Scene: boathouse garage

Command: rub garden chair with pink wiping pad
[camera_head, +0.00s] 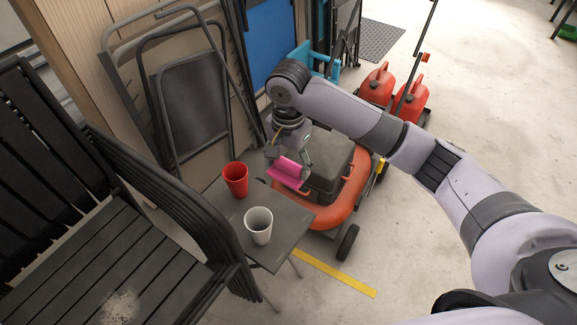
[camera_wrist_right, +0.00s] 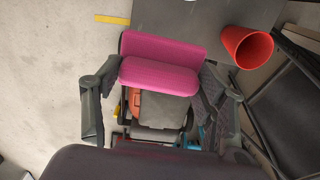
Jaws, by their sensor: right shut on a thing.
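The garden chair (camera_head: 60,262) is a stack of black slatted chairs at the left of the head view. A pale, speckled dirt patch (camera_head: 120,307) lies on its seat near the bottom edge. My right gripper (camera_head: 288,164) is shut on the pink wiping pad (camera_head: 287,173), held up near the small table's far corner, well to the right of the chair. In the wrist view the pad (camera_wrist_right: 160,76) sits between the two fingers. My left gripper is not in view.
A small grey table (camera_head: 222,213) beside the chair bears a red cup (camera_head: 236,180) and a white cup (camera_head: 259,226). An orange mower (camera_head: 345,200) stands behind the pad. Folded chairs (camera_head: 195,105) lean at the wall. Open floor (camera_head: 400,260) lies right.

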